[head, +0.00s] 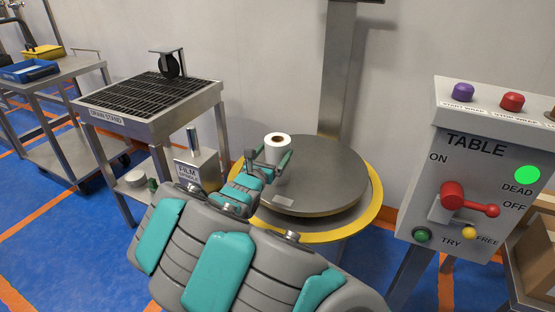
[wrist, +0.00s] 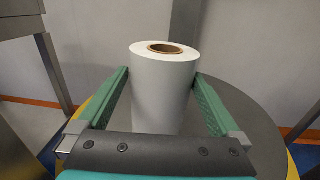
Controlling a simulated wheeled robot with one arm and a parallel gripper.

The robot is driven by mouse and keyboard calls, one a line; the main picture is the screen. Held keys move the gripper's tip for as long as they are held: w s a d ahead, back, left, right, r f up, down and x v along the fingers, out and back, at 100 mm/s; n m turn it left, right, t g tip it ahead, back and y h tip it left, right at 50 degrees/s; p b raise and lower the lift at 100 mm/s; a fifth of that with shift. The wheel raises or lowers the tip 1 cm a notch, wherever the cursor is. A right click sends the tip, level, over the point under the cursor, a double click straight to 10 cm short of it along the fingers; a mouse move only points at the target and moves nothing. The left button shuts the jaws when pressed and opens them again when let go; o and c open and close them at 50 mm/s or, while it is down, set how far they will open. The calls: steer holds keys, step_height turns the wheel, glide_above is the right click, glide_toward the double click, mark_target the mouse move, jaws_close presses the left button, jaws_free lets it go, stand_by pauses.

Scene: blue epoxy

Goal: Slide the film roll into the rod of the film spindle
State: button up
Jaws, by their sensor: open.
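The white film roll (head: 277,146) stands upright on the round grey turntable (head: 325,165), with its brown core hole facing up. It also shows large in the wrist view (wrist: 163,95). My gripper (head: 269,158) is open, with its green fingers on either side of the roll. In the wrist view the gripper (wrist: 162,85) has a visible gap at the left finger; the right finger is close to the roll, and I cannot tell if it touches. The film spindle (head: 197,166) is a box labelled FILM with an upright metal rod (head: 192,140), left of the turntable. The rod is bare.
The drain stand (head: 150,100) with a black grate and a caster wheel is behind the spindle. A grey column (head: 336,75) rises behind the turntable. A control panel (head: 470,180) with a red lever stands at the right. A cart with a blue tray (head: 30,71) is far left.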

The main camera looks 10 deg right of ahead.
steer(key=shift+p+x, duration=0.4)
steer(key=shift+x, duration=2.35)
steer(key=shift+d+r, duration=0.1)
steer(key=shift+r, duration=0.05)
jaws_close()
